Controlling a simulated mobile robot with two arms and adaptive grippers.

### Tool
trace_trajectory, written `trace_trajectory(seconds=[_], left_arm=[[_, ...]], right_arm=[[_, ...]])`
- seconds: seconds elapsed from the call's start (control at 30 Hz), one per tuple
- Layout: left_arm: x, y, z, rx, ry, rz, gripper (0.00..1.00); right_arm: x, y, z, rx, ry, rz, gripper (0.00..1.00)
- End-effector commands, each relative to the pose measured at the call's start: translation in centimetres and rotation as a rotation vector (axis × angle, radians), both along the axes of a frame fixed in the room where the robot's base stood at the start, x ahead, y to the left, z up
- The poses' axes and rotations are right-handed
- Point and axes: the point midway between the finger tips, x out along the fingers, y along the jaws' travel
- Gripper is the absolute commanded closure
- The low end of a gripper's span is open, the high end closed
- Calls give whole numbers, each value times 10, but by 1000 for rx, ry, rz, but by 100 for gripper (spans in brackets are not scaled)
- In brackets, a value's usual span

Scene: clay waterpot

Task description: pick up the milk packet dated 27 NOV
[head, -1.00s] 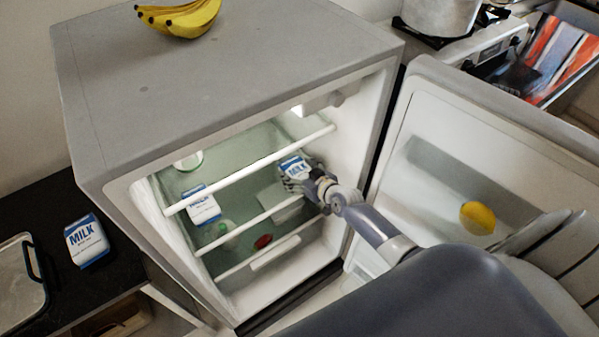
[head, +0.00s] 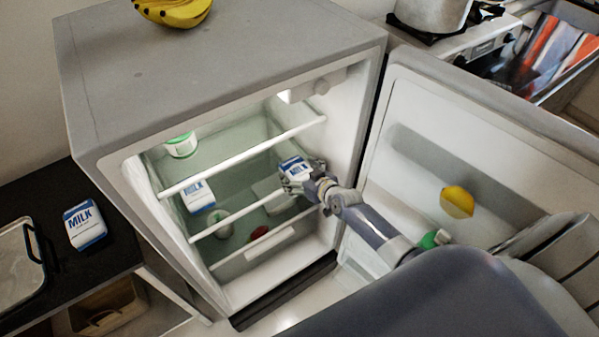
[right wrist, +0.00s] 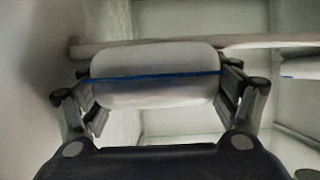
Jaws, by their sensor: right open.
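A blue-and-white milk packet (head: 295,168) is in the open fridge at the right end of the upper shelf area. My right gripper (head: 303,181) is at this packet, its arm reaching in from the right. In the right wrist view the white packet (right wrist: 155,75) with a blue line lies between the two spread fingers of the gripper (right wrist: 160,92). A second milk packet (head: 198,196) stands further left in the fridge. A third (head: 85,225) lies on the dark counter at left. No date is readable on any packet. My left gripper is not in view.
White shelf bars (head: 245,155) cross the fridge front. The fridge door (head: 430,130) stands open at right, with a yellow fruit (head: 457,202) in it. A green-lidded container (head: 181,145) and a red item (head: 258,233) are inside. Bananas (head: 175,10) lie on top.

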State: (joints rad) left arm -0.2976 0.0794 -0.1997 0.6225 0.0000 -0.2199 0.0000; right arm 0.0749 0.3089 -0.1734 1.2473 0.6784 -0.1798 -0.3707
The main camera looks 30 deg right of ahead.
Motion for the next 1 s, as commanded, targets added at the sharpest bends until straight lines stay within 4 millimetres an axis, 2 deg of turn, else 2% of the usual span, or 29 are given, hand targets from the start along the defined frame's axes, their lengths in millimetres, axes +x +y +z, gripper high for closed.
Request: trace_trajectory(seconds=[0.53, 0.67, 1.0], left_arm=[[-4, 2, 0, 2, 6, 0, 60], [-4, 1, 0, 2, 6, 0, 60], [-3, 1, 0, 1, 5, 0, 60]], right_arm=[[-5, -1, 3, -1, -2, 0, 6], [-17, -2, 8, -1, -2, 0, 6], [-67, -9, 33, -2, -2, 0, 6]])
